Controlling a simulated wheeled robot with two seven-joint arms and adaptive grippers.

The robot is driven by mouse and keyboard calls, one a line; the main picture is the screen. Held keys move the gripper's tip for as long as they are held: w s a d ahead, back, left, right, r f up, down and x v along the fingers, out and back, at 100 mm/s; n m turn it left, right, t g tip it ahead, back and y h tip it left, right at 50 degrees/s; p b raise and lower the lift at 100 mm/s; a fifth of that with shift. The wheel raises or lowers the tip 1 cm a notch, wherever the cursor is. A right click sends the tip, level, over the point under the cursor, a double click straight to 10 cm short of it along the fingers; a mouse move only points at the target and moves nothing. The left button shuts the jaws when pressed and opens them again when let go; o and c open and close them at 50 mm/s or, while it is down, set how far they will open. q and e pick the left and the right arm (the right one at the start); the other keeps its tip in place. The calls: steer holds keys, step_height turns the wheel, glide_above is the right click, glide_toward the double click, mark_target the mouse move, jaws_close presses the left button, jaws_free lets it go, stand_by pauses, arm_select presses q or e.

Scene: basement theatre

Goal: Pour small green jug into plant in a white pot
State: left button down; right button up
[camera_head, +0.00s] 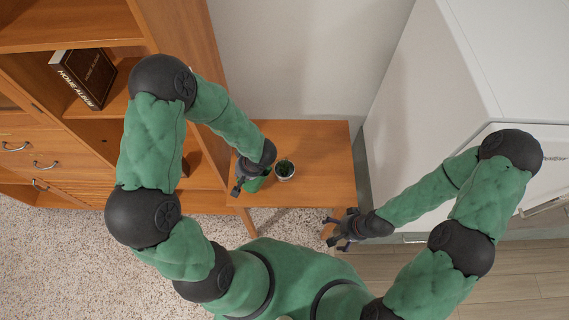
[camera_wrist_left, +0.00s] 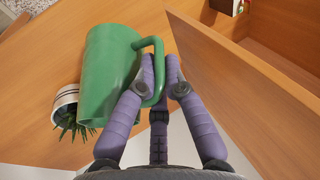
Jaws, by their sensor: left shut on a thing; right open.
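The small green jug (camera_wrist_left: 108,72) is large in the left wrist view. My left gripper (camera_wrist_left: 160,72) is shut on its handle. In the head view the jug (camera_head: 252,184) is mostly hidden below my left gripper (camera_head: 240,180). The plant in a white pot (camera_head: 284,170) stands on the wooden table, just right of the jug. In the left wrist view the white pot (camera_wrist_left: 66,97) and its green leaves are partly hidden behind the jug. My right gripper (camera_head: 345,230) is open and empty, off the table's front right corner.
The wooden table (camera_head: 325,150) is bare right of the pot. A wooden shelf unit (camera_head: 190,50) stands close on the left, with a dark book (camera_head: 88,78) in it. A white cabinet (camera_head: 430,80) stands on the right. A small round wooden thing (camera_head: 327,231) shows beside my right gripper.

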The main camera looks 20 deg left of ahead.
arm_select(q)
steer(key=shift+a, duration=0.1)
steer(key=s+a+f+t+h+b, duration=0.1)
steer(key=b, duration=0.1)
steer(key=a+f+t+h+b, duration=0.1)
steer(key=f+b, duration=0.1)
steer(key=b, duration=0.1)
steer(key=s+a+f+t+h+b, duration=0.1)
steer(key=b, duration=0.1)
steer(key=shift+s+a+f+n+b, duration=0.1)
steer(key=shift+s+f+n+b, duration=0.1)
steer(key=shift+s+n+b, duration=0.15)
steer(key=shift+s+a+f+t+h+b, duration=0.15)
steer(key=shift+a+f+t+h+b, duration=0.25)
steer(key=shift+b, duration=1)
